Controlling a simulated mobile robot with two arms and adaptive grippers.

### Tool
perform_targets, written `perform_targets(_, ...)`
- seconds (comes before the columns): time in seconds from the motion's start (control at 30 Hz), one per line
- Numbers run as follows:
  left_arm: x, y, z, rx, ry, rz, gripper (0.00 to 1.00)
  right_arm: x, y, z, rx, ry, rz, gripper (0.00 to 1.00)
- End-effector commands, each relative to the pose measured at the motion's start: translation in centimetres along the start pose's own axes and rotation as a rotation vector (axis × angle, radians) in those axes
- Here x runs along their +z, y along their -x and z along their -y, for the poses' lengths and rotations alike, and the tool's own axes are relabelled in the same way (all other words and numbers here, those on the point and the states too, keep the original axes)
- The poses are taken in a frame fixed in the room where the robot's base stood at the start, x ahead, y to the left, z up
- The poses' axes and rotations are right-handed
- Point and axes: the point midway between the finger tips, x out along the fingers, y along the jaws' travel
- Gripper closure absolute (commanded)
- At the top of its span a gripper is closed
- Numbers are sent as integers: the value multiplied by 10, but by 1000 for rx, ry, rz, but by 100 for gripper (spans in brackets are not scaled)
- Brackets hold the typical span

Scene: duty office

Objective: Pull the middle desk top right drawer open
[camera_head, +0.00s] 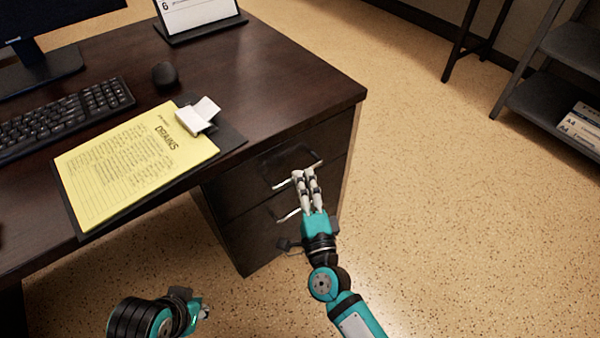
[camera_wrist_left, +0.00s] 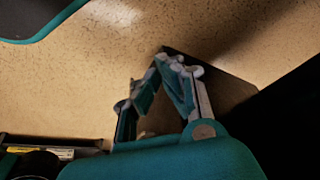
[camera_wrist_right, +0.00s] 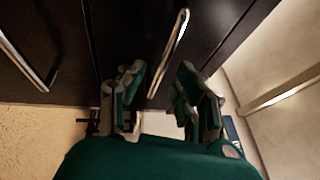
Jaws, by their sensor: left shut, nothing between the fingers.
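The dark desk's top right drawer (camera_head: 262,166) looks shut. Its thin metal bar handle (camera_head: 312,166) is partly behind my right gripper (camera_head: 304,174). In the right wrist view, that gripper (camera_wrist_right: 158,92) is open, its fingers on either side of the line of the handle (camera_wrist_right: 176,45). The handle seems just beyond or between the fingertips; I cannot tell whether they touch. My left gripper (camera_head: 198,310) is low at the front left, away from the drawers. In the left wrist view (camera_wrist_left: 165,58) its fingertips meet, empty, above the floor.
A lower drawer with its own handle (camera_head: 285,214) lies under the top one. On the desk are a clipboard with yellow paper (camera_head: 130,160), a keyboard (camera_head: 60,115), a mouse (camera_head: 165,74) and a calendar (camera_head: 198,15). The floor (camera_head: 440,210) to the right is clear.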

Motion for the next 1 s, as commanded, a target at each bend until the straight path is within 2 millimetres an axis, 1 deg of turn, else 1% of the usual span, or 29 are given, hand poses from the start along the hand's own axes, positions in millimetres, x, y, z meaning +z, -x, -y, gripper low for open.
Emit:
perform_targets(0.03, -2, -1, 0, 0, 0, -10, 100, 0, -9, 0, -2, 0, 0, 67)
perform_targets(0.2, -10, -2, -1, 2, -1, -51, 100, 0, -26, 0, -1, 1, 0, 67)
perform_targets(0.33, -14, -2, -2, 3, -2, -63, 100, 0, -31, 0, 1, 1, 1, 67)
perform_targets(0.57, -15, -2, -2, 3, -3, -66, 100, 0, -31, 0, 1, 1, 0, 67)
perform_targets(0.83, -15, -2, -2, 4, -3, -66, 100, 0, -31, 0, 1, 1, 0, 100)
perform_targets(1.0, -15, -2, -2, 4, -3, -65, 100, 0, -30, -1, 1, 1, 0, 100)
